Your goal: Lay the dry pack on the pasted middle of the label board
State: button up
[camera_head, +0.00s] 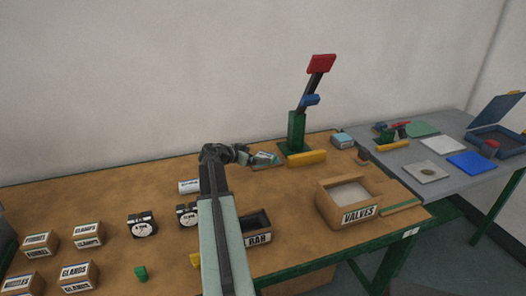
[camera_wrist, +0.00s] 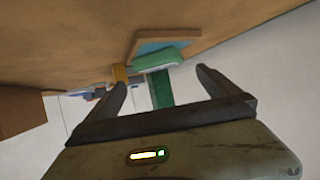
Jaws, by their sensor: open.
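My gripper (camera_head: 250,156) is open and empty, stretched low over the brown table; both fingers also show in the wrist view (camera_wrist: 162,82). A pale green pack (camera_wrist: 158,61), which looks like the dry pack, lies on a small brown-edged tray with a blue inside (camera_wrist: 168,43). It sits beyond and between my fingertips, apart from them. In the head view the pack (camera_head: 266,157) is small and partly hidden by my gripper. A pale square board (camera_head: 416,177) with a round brownish spot in its middle, probably the label board, lies flat on the grey table at the right.
A green stand (camera_head: 296,130) with a red-topped lever rises behind my gripper. A yellow bar (camera_head: 306,158) lies before it. The VALVES box (camera_head: 350,213) and BAR box (camera_head: 257,239) stand nearer. A blue pad (camera_head: 471,162) and open blue case (camera_head: 497,125) lie beyond the board.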

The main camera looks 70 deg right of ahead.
jog(key=shift+p+v, duration=0.6)
jog(key=shift+v, duration=1.75)
